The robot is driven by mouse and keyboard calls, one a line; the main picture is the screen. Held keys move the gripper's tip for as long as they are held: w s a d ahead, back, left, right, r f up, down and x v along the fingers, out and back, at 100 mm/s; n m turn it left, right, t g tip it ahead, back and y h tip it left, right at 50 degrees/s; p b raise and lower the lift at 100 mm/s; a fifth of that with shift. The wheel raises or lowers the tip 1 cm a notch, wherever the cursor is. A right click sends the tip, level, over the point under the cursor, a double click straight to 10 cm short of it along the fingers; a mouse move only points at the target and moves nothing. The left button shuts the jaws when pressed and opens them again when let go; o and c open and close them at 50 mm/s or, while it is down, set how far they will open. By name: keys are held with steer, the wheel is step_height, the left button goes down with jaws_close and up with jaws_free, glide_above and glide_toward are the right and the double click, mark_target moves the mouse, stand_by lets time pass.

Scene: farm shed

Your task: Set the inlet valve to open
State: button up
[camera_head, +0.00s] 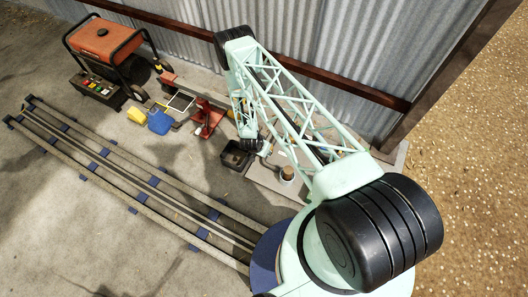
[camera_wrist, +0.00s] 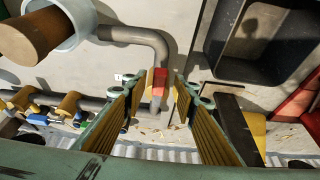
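My gripper (camera_wrist: 165,90) points down at a grey pipe (camera_wrist: 140,36) in the wrist view, its two yellow-padded fingers apart. A small red piece (camera_wrist: 159,83) shows between the fingertips, near the pipe's bent end. It looks like a valve handle, but I cannot tell which valve or whether either finger touches it. Small blue (camera_wrist: 37,118) and yellow handles sit on pipework at the lower left of the wrist view. In the head view, my gripper (camera_head: 258,150) is small and partly hidden, close above the pale slab. No inlet label is readable.
A dark open tray (camera_head: 236,155) stands beside the slab; it also fills the upper right of the wrist view (camera_wrist: 222,43). A brown-topped pipe end (camera_wrist: 32,38) stands at upper left. A red generator (camera_head: 104,38), red stand (camera_head: 207,118) and blue can (camera_head: 160,122) are farther left.

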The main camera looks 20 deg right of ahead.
steer(key=v, duration=1.1)
steer(key=shift+r, duration=0.25)
stand_by(0.6)
